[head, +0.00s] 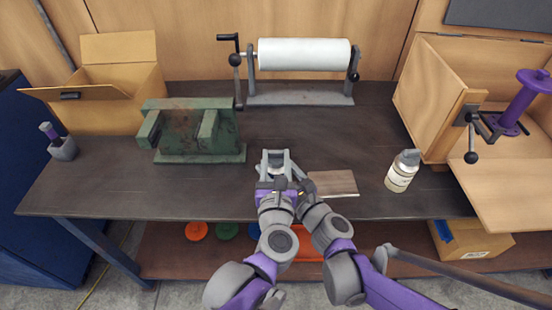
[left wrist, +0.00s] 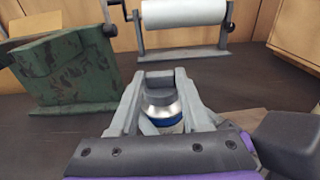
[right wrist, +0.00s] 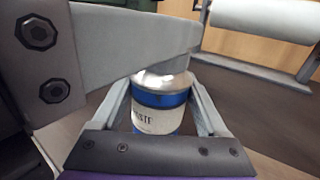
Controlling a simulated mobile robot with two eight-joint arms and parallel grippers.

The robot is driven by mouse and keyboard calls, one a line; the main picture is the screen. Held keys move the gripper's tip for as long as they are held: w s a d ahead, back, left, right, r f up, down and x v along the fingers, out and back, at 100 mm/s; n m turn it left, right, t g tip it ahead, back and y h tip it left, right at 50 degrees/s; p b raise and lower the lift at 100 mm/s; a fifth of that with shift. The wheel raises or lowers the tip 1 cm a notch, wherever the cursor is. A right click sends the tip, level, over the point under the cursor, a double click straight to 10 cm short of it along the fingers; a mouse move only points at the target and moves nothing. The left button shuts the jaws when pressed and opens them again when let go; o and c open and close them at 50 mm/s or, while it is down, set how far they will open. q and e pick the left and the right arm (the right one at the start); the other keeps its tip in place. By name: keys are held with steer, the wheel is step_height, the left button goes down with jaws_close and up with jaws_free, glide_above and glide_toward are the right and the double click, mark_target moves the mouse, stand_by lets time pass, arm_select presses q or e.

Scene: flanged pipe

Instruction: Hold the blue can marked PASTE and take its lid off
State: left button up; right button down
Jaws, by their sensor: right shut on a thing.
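The blue can marked PASTE (right wrist: 160,112) stands upright in the right wrist view, with blue bands, a pale label and a silver lid (right wrist: 163,80). My right gripper (right wrist: 163,100) is shut on the can's body, one finger on each side. My left gripper (head: 274,158) is at the can's top; one of its grey fingers crosses over the lid in the right wrist view. In the left wrist view the lid (left wrist: 160,101) lies between the left gripper's spread fingers (left wrist: 160,80); it looks open around the lid. In the head view the grippers mostly hide the can.
A green vise (head: 195,130) stands to the left and a white paper roll (head: 303,54) at the back. A wooden board (head: 333,184) lies just right of my grippers. A pale bottle (head: 402,172) and an open wooden cabinet (head: 440,100) are farther right. The table behind the grippers is clear.

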mark_target(276, 165)
arm_select(q)
jaws_close()
steer(key=shift+r, duration=0.3)
stand_by(0.4)
steer(key=shift+r, duration=0.8)
steer(key=shift+r, duration=0.1)
steer(key=shift+r, duration=1.9)
arm_select(e)
jaws_free()
